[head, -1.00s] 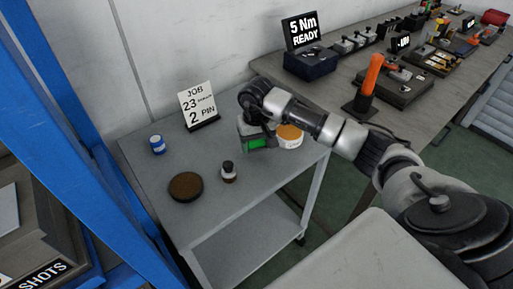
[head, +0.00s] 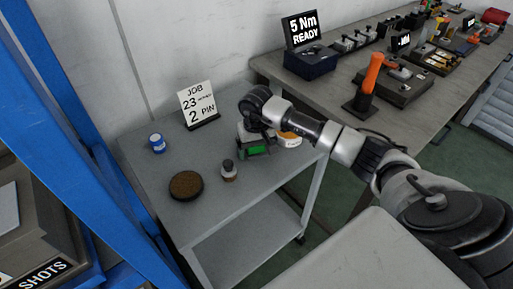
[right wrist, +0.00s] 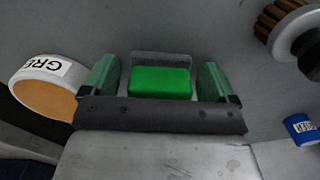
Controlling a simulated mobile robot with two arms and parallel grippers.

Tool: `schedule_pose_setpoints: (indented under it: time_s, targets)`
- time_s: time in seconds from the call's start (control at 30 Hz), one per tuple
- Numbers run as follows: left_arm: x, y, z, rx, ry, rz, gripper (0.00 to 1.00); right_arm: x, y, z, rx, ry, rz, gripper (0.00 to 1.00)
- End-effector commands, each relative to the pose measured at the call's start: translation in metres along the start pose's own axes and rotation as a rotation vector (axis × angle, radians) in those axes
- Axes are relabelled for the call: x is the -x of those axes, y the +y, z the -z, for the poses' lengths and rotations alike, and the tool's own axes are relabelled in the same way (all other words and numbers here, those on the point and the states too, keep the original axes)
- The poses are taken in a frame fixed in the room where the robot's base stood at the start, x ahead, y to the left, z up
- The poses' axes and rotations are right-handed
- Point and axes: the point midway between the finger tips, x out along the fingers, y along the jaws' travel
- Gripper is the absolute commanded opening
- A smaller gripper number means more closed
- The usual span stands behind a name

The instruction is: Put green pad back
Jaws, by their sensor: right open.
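The green pad (right wrist: 160,82) sits between the two dark green fingers of my right gripper (right wrist: 158,85) in the right wrist view. A narrow gap shows between the pad and each finger, so the gripper is open around it. A grey raised rim stands just behind the pad. In the head view a green patch (head: 254,150) shows below the right gripper (head: 258,143), at the right side of the grey cart top; the wrist partly covers this spot. My left gripper is in neither view.
A white round tub (right wrist: 50,70) stands close beside the gripper. The cart's front is clear.

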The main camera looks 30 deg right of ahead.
Motion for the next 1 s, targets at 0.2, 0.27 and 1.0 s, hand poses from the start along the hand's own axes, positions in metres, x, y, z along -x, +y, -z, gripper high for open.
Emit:
schedule_pose_setpoints:
  time_s: [0.2, 0.27, 1.0]
  targets:
    - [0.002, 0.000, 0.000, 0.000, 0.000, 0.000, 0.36, 0.023, 0.001, 0.001, 0.000, 0.006, 0.000, 0.88]
    - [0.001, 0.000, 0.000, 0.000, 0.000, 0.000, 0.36, 0.036, 0.000, 0.002, 0.001, 0.006, 0.001, 0.88]
    - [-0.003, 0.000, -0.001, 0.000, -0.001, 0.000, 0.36, 0.123, 0.000, 0.000, 0.000, 0.000, 0.000, 0.88]
